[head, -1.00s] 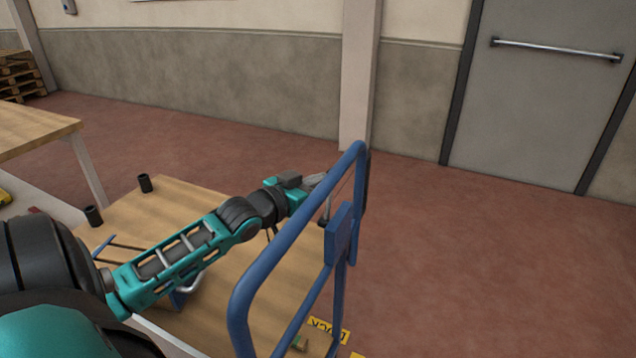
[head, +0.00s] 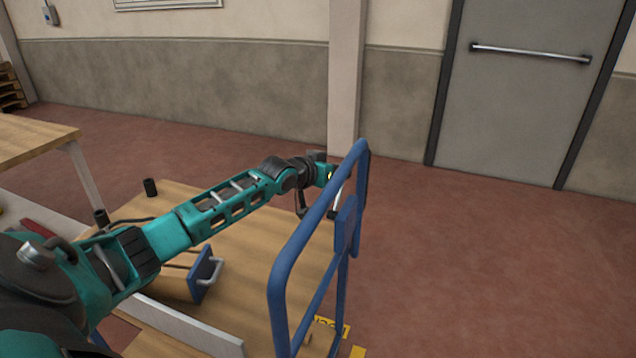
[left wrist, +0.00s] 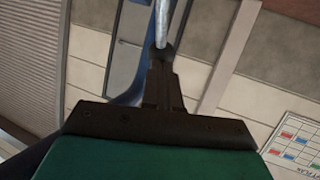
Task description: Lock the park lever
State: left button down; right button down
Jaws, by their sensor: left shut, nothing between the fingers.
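A slim silver rod, which looks like the park lever (head: 336,202), stands behind the blue tube frame (head: 292,255), close to its blue plate. My left gripper (head: 332,178) is at the rod's upper end, partly hidden by the frame's tubing. In the left wrist view the shut black fingers (left wrist: 162,52) point at the silver rod (left wrist: 162,22), which runs on from their tips. Nothing is between the fingers; I cannot tell whether they touch the rod. The lever's base is hidden. My right gripper is out of view.
Yellow labels (head: 331,327) lie by the foot of the blue frame. Open red floor (head: 460,260) lies to the right, before a grey door (head: 525,95).

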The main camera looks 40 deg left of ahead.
pick_arm(q)
jog(key=w+g, duration=0.1)
jog(key=w+f+g, duration=0.2)
jog(key=shift+a+f+n+g+h, duration=0.15)
jog(key=shift+a+n+g+h, duration=0.15)
jog(key=shift+a+n, duration=0.1)
jog(key=shift+w+f+b, duration=0.3)
jog(key=shift+f+b, duration=0.05)
jog(key=shift+b, duration=0.05)
jog(key=shift+a, duration=0.1)
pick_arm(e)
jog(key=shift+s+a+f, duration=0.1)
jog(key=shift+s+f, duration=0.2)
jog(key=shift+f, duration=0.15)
pick_arm(q)
jog(key=shift+a, duration=0.1)
